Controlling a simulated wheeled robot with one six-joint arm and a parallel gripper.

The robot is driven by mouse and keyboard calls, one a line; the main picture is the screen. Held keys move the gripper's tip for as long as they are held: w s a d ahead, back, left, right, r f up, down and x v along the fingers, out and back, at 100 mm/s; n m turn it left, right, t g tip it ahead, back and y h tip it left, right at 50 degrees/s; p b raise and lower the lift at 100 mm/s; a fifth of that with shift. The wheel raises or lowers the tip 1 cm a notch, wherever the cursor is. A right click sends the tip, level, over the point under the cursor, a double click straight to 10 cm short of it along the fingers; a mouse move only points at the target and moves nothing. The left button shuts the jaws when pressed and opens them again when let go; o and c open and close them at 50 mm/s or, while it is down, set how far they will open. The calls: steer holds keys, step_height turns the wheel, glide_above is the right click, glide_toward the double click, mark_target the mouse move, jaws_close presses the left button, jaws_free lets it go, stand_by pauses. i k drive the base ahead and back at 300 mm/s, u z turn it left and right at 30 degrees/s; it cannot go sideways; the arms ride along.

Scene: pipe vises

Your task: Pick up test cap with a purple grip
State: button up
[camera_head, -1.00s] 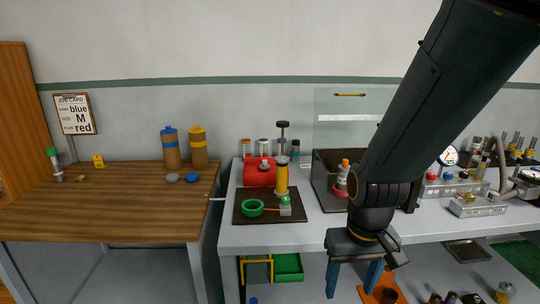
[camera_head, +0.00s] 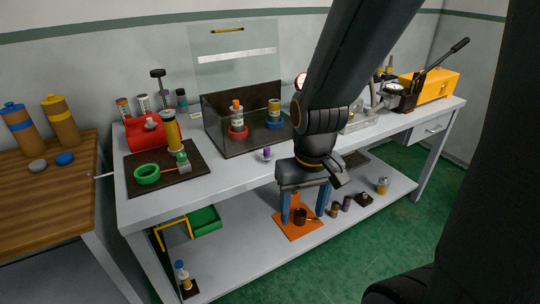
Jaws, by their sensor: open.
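A small cap with a purple grip (camera_head: 266,153) stands upright near the front edge of the bench top, left of my gripper. A dark piece with a purple part (camera_head: 346,203) stands on the lower shelf, to the right; I cannot tell exactly what it is. My gripper (camera_head: 304,208) points down in front of the bench, its two blue fingers apart with nothing held between them. Behind the fingers, an orange plate (camera_head: 298,226) with a dark cup-like piece lies on the lower shelf. My arm hides part of the bench top.
A dark mat (camera_head: 140,184) holds a green ring. A yellow machine (camera_head: 430,87) stands at the right end. Green floor is clear in front.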

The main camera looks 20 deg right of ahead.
mark_target(266, 155)
steer(key=k, duration=0.65)
steer(key=z, duration=0.5)
steer(key=i, duration=1.55)
steer(key=z, duration=0.05)
